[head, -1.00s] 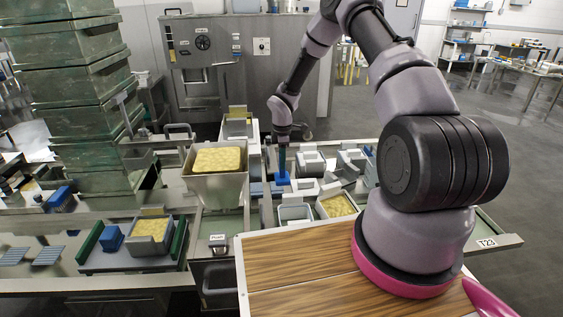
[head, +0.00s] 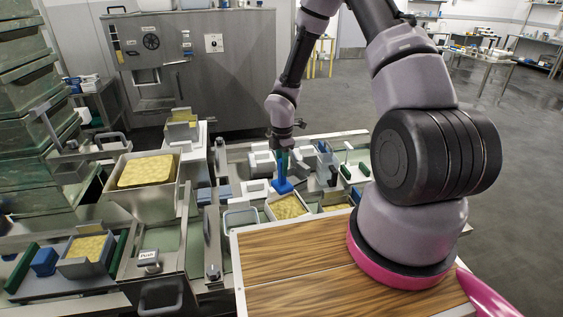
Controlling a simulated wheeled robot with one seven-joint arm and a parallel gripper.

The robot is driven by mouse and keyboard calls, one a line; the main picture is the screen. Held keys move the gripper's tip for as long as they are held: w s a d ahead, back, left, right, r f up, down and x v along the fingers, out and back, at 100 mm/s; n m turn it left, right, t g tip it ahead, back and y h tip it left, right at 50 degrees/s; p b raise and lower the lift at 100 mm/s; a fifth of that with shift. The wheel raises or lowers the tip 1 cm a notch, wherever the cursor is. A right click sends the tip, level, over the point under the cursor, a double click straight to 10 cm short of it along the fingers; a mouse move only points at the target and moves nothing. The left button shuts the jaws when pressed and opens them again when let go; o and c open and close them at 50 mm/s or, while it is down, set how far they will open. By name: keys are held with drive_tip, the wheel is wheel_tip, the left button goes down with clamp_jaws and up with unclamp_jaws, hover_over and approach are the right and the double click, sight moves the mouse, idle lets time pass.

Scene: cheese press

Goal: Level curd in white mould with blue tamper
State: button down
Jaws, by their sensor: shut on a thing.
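The blue tamper (head: 283,187) hangs below my gripper (head: 281,152), which is shut on its upper part; the fingers are small and partly unclear. The tamper's flat foot is at the far edge of a pale, whitish mould with yellow curd (head: 288,207). I cannot tell whether the foot is above the curd or just behind the mould. A second curd-filled mould (head: 337,206) stands to its right, partly hidden by my arm.
A hopper of curd (head: 147,172) and a tray with a grey curd mould (head: 88,248) and blue block (head: 44,262) are farther left. Pale moulds crowd behind the tamper.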

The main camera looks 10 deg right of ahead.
drive_tip(key=shift+a+f, duration=0.1)
drive_tip(key=shift+f, duration=5.3)
drive_tip(key=shift+f, duration=0.1)
drive_tip(key=shift+w+d, duration=0.2)
drive_tip(key=shift+d, duration=0.5)
drive_tip(key=shift+w+d, duration=0.25)
drive_tip(key=shift+d, duration=0.45)
drive_tip(key=shift+w+d, duration=0.2)
drive_tip(key=shift+d, duration=0.5)
drive_tip(key=shift+s+a, duration=0.65)
drive_tip(key=shift+a, duration=1.4)
drive_tip(key=shift+w+d+f, duration=0.1)
drive_tip(key=shift+w+d, duration=0.1)
drive_tip(key=shift+d, duration=0.5)
drive_tip(key=shift+w+d+f, duration=0.1)
drive_tip(key=shift+w+d, duration=0.1)
drive_tip(key=shift+d, duration=0.5)
drive_tip(key=shift+w+d, duration=0.2)
drive_tip(key=shift+d, duration=0.5)
